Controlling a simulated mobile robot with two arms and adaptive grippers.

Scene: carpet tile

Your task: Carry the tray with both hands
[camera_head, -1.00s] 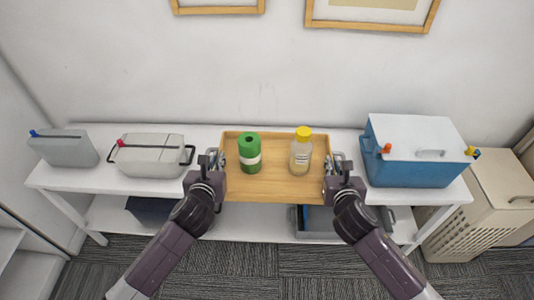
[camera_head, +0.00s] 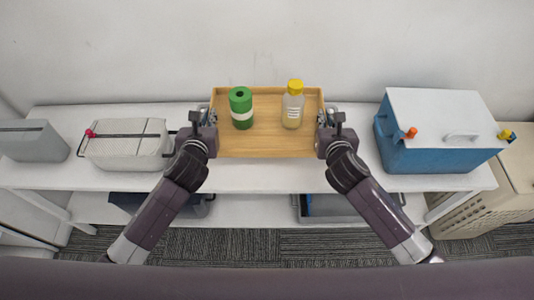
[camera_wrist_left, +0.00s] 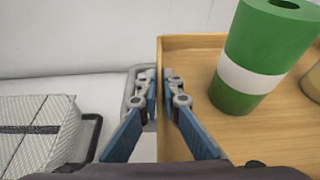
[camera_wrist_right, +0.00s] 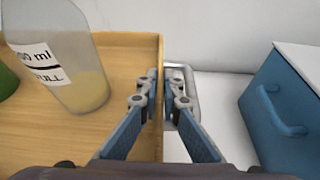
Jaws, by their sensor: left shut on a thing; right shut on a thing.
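The wooden tray (camera_head: 262,146) is in the middle of the head view, level and seemingly lifted above the white shelf. A green cylinder with a white band (camera_head: 241,107) stands upright on its left half. A clear bottle with a yellow cap (camera_head: 293,104) stands upright on its right half. My left gripper (camera_head: 209,117) is shut on the tray's left wall; its fingers straddle the wall in the left wrist view (camera_wrist_left: 160,92). My right gripper (camera_head: 325,116) is shut on the right wall, likewise in the right wrist view (camera_wrist_right: 163,90).
The white shelf (camera_head: 270,180) runs below the tray. A grey-white box with handles (camera_head: 128,146) and a grey container (camera_head: 32,140) stand on the left. A blue cooler with a white lid (camera_head: 430,155) stands on the right. A beige crate (camera_head: 480,210) is beside the shelf. The wall is behind.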

